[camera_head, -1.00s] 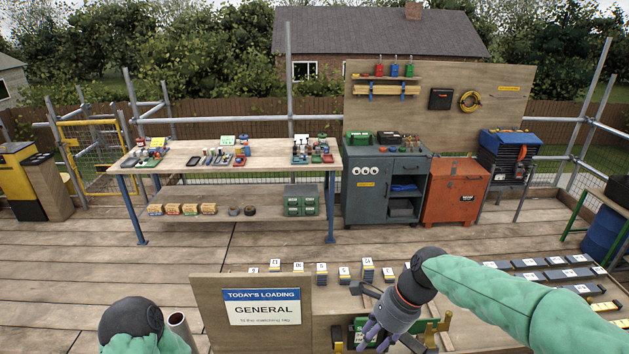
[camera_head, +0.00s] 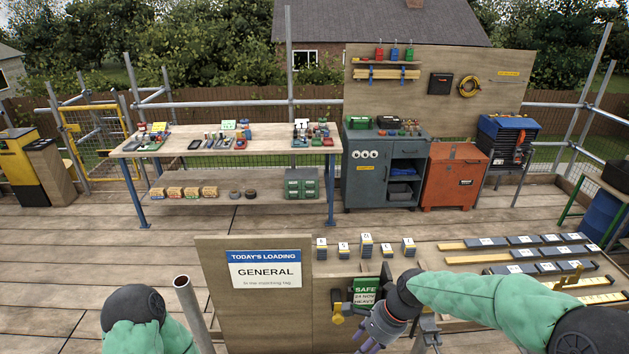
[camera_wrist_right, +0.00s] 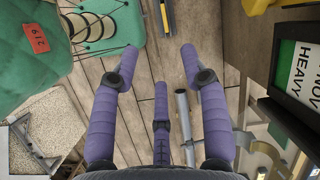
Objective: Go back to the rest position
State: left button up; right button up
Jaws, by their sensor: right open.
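My right gripper (camera_head: 366,346) is low in front of the board with the green safety sign (camera_head: 366,292), at the bottom edge of the head view. In the right wrist view its purple fingers (camera_wrist_right: 160,66) are spread apart and nothing is between them. Wooden boards of the deck show beyond the fingers. The fingertips are partly cut off in the head view. Of my left arm only the green sleeve and black joint show at the lower left. My left gripper is out of sight.
A wooden panel with a "GENERAL" loading notice (camera_head: 263,270) stands in front, beside a grey upright pipe (camera_head: 190,305). Several small numbered stacks (camera_head: 366,246) stand behind it. Numbered strips (camera_head: 520,254) lie at right. A workbench (camera_head: 170,150) and grey cabinet (camera_head: 362,190) stand farther back.

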jog(key=s+a+f+n+b, duration=0.1)
jog(key=s+f+n+b, duration=0.25)
jog(key=f, duration=0.95)
jog(key=s+f+n+b, duration=0.2)
jog(key=f+b, duration=0.3)
jog(key=f, duration=0.8)
jog(key=s+f+n+b, duration=0.2)
jog(key=s+f, duration=0.3)
jog(key=f, duration=0.3)
jog(key=s+a+f+n+b, duration=0.1)
jog(key=s+f+n+b, duration=0.2)
jog(key=f, duration=0.6)
jog(key=s+b, duration=0.2)
jog(key=s, duration=0.1)
jog(key=shift+s+a+n, duration=0.2)
jog(key=shift+n, duration=0.15)
